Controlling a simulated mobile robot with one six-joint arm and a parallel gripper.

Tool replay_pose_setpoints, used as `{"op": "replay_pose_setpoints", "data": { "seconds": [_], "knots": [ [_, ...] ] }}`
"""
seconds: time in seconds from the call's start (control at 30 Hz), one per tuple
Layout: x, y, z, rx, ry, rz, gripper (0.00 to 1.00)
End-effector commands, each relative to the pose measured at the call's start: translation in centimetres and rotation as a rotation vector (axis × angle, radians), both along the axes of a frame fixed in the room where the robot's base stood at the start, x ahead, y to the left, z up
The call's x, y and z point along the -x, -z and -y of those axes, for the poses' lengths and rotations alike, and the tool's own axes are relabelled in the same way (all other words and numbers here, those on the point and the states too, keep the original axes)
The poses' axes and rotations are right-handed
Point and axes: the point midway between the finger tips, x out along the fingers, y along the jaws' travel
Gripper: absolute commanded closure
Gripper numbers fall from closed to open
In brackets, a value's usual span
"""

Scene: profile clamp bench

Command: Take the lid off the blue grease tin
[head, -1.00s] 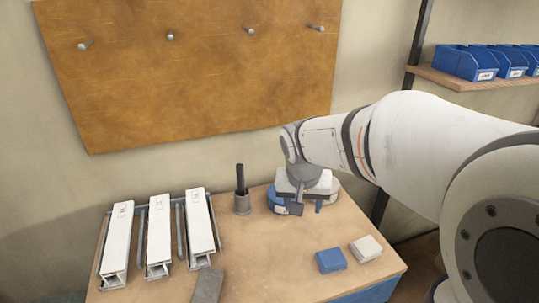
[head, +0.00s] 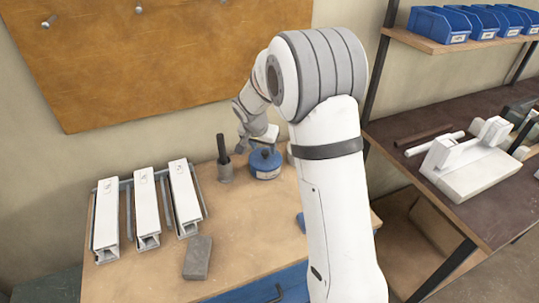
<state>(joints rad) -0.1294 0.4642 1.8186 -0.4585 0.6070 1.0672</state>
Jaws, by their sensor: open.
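The blue grease tin (head: 266,172) stands upright at the back of the wooden bench, with a pale label on its front. Its top is blue and looks covered, though my gripper partly hides it and I cannot make out the lid's edge clearly. My gripper (head: 256,148) is open at the top of the tin, with one finger at its left. The other finger is hard to make out. I cannot tell whether the fingers touch the lid.
A grey cup with a dark handle (head: 225,172) stands close left of the tin. A pale round thing (head: 291,154) is partly hidden behind my arm. White profiles (head: 146,207) lie at left, a grey block (head: 198,257) in front.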

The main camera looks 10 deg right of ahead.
Motion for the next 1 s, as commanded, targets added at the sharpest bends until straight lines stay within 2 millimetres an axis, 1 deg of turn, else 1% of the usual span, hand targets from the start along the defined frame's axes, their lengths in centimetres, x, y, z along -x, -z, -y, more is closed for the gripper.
{"op": "replay_pose_setpoints", "data": {
  "seconds": [0.1, 0.2, 0.47, 1.0],
  "knots": [
    [-0.5, 1.5, 0.4, 0.001, 0.0, -0.004, 0.49],
    [-0.7, 2.2, 0.5, -0.001, 0.0, -0.001, 0.49],
    [-0.8, 2.4, 0.5, 0.0, -0.001, 0.0, 0.5],
    [-0.8, 2.3, 0.4, -0.001, -0.003, 0.001, 0.94]
  ]
}}
